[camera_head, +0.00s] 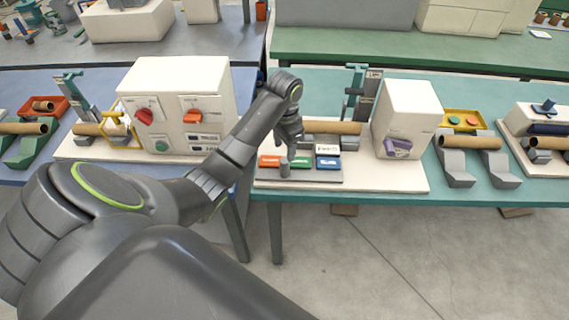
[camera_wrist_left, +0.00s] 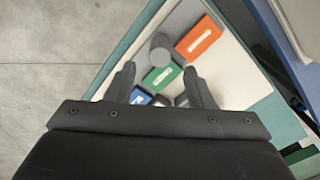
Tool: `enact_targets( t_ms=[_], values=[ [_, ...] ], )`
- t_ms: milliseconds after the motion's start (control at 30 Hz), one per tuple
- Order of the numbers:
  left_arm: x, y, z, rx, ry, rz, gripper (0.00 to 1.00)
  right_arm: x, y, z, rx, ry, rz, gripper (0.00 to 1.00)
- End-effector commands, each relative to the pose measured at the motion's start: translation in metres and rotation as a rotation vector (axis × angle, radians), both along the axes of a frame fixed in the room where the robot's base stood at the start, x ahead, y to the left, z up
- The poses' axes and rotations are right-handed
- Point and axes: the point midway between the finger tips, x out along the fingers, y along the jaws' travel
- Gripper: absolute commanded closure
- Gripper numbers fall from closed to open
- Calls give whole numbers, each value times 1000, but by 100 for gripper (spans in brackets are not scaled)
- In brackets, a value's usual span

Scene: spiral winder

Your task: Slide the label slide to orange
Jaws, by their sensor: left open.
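The label slide is a grey upright round knob (camera_head: 285,168) on a grey plate at the front of the white machine base. It stands between the orange label (camera_head: 269,161) and the green label (camera_head: 300,161), at their front side. The blue label (camera_head: 328,163) is to the right. In the left wrist view the knob (camera_wrist_left: 160,48) lies just beyond my fingertips, with the orange label (camera_wrist_left: 199,40) and the green label (camera_wrist_left: 163,77) beside it. My left gripper (camera_head: 289,145) points down over the labels; its fingers (camera_wrist_left: 158,80) are apart and empty, with the green label seen between them.
A white box with a red and an orange knob (camera_head: 178,110) stands left of my forearm. Behind the labels lies a brown tube (camera_head: 332,127). A white block with a purple knob (camera_head: 408,118) stands to the right. The table's front edge is close by.

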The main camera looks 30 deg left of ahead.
Motion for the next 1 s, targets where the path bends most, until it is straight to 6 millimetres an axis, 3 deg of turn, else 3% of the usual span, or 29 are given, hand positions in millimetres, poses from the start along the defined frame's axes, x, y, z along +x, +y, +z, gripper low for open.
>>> enact_targets(
  t_ms=[33,133,400,833,1000],
  values=[
    [0,0,-12,0,0,0,52,0,1,-12,1,0,0,64],
    [0,0,-23,-1,1,0,52,0,1,-22,1,0,0,64],
    [0,0,-61,-1,2,0,52,1,-1,-16,-2,-1,1,64],
    [0,0,-72,0,1,0,52,0,-6,-16,-7,0,2,64],
    [0,0,-72,0,0,0,73,0,-6,-16,-7,0,2,64]
  ],
)
